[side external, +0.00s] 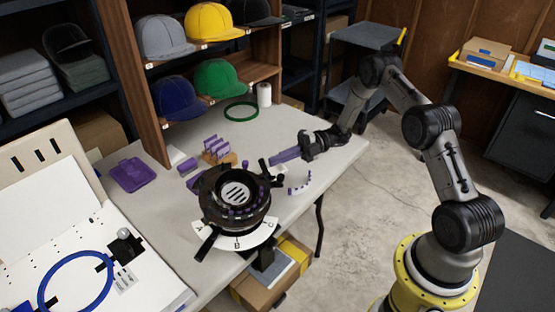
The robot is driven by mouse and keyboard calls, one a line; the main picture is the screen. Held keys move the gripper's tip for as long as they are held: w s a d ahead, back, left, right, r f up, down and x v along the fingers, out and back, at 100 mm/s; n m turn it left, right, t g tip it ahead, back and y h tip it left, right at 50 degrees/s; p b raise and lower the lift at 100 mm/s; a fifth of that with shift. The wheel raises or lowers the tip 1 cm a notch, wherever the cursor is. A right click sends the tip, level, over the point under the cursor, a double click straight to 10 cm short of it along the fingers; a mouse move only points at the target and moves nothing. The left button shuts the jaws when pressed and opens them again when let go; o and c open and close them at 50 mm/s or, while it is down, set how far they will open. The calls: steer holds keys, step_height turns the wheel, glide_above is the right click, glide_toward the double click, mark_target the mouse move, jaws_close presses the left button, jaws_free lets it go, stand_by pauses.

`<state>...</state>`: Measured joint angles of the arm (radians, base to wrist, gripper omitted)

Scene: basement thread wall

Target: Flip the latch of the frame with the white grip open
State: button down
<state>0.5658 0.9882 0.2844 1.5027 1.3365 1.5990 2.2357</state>
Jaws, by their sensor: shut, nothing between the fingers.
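A round black frame device (236,196) with a pale slotted centre and purple bits on its rim sits on the table. A black lever sticks out at its lower left (207,245), and a small dark post stands at its upper right (263,166). A small whitish part (279,171) shows near that right side; I cannot tell whether it is the white grip. The latch is too small to make out. My gripper (272,160), with long purple fingers, is shut and empty. It points left, just right of the device's upper right; contact cannot be judged.
A purple comb-like rack (218,150), a purple tray (130,174) and a green hoop (241,111) lie on the table. A curved purple-and-white strip (300,182) is near my gripper. A blue hoop (76,282) is on the white board at left. Caps fill the shelf behind.

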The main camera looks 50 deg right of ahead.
steer(key=s+d+r, duration=0.2)
steer(key=s+d, duration=0.4)
steer(key=d, duration=0.3)
steer(key=shift+r, duration=0.4)
steer(key=shift+d, duration=0.1)
